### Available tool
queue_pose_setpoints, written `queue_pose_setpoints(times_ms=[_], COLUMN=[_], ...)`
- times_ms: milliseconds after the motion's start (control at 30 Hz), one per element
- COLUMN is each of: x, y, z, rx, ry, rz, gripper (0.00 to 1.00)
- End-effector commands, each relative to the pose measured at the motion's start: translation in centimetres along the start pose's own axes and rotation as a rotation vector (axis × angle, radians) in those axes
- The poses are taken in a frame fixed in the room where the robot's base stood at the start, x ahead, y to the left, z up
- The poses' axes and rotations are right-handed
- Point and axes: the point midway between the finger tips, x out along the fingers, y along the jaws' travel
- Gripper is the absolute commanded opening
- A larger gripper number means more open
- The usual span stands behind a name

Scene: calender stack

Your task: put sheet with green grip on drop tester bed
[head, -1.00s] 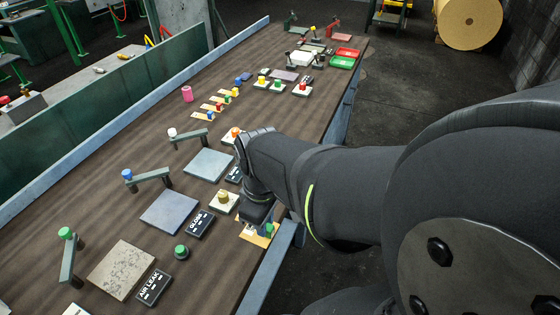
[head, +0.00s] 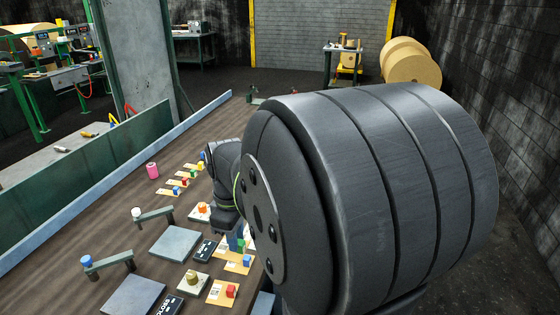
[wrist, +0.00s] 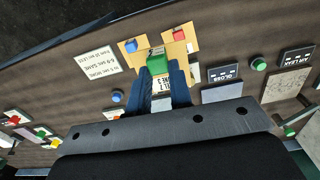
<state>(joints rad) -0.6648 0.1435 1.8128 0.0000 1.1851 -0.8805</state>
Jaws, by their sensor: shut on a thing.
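My gripper (wrist: 160,85), with blue fingers, is shut on the green grip (wrist: 155,62) of a pale printed sheet. In the head view my gripper (head: 237,239) and the green grip (head: 241,246) are at the bench's right side; whether the sheet is clear of the bench cannot be told. A sheet with a blue grip (wrist: 130,46) and one with a red grip (wrist: 179,34) lie beside it. A grey plate (head: 176,243) has a white-knobbed arm and a dark label too small to read. Which plate is the drop tester bed cannot be told.
A second plate (head: 133,296) stands by the GLOSS label (wrist: 223,72); a speckled plate (wrist: 288,85) stands by the AIR LEAK label (wrist: 295,58). A pink cylinder (head: 152,170) and several small gripped sheets stand farther along.

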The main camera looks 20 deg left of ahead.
Motion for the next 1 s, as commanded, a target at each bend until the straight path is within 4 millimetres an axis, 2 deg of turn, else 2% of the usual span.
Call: queue_pose_setpoints(times_ms=[100, 300, 500, 633, 767, 1000], x=[0.0, 0.3, 1.1, 1.4, 2.0, 5.0], y=[2.8, 6.8, 9.6, 10.5, 10.5, 8.7], z=[-3.0, -7.7, -11.2, -12.3, -13.5, -18.2], rx=[-0.007, -0.017, -0.023, -0.025, -0.027, -0.031], ry=[-0.002, -0.001, -0.001, 0.0, -0.001, -0.002], rz=[-0.002, -0.002, -0.001, 0.0, -0.001, -0.002], gripper=[0.0, 0.0, 0.0, 0.0, 0.0, 0.0])
